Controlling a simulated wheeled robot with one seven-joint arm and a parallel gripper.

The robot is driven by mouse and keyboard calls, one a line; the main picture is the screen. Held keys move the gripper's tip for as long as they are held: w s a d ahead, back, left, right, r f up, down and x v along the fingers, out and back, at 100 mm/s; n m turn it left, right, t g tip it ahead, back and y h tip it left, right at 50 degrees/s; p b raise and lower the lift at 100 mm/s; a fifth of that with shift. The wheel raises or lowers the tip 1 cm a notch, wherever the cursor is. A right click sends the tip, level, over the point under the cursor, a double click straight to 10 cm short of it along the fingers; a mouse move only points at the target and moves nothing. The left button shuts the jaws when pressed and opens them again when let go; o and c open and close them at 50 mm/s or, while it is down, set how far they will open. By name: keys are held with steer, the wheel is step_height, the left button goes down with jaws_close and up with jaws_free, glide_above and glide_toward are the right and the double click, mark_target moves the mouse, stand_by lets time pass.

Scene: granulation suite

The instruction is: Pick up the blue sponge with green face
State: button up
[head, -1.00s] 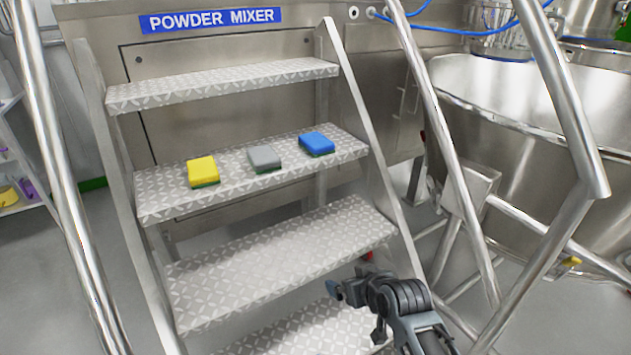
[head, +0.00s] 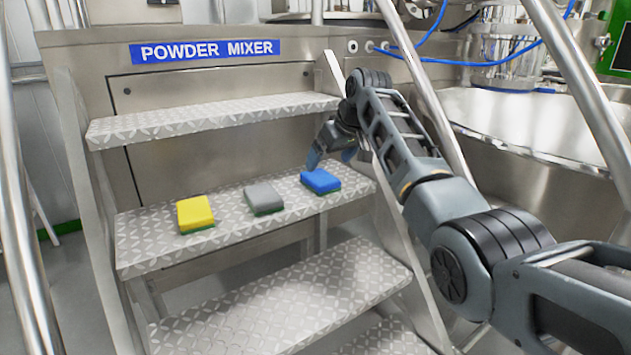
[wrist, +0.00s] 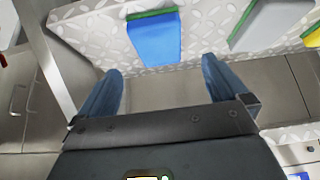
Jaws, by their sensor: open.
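The blue sponge with a green face (head: 320,181) lies on a patterned metal step (head: 236,221), at the right end of a row of three sponges. Its green face is underneath. My gripper (head: 331,162) is just behind and above it in the head view, with the jaws apart and empty. In the wrist view, the blue sponge (wrist: 155,40) lies beyond the two fingertips (wrist: 162,66), roughly centred between them, with its green edge at the top. I cannot tell the exact gap between the fingertips and the sponge.
A grey sponge (head: 263,198) and a yellow sponge (head: 195,213) lie to the left on the same step. Another step (head: 200,118) is above it and one (head: 280,295) below. A metal stair side rail (head: 400,250) runs close to my arm.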

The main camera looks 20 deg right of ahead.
mark_target(321, 176)
steer(key=shift+b+x, duration=1)
steer(key=shift+x, duration=2.75)
steer(key=shift+w, duration=0.1)
steer(key=c, duration=1)
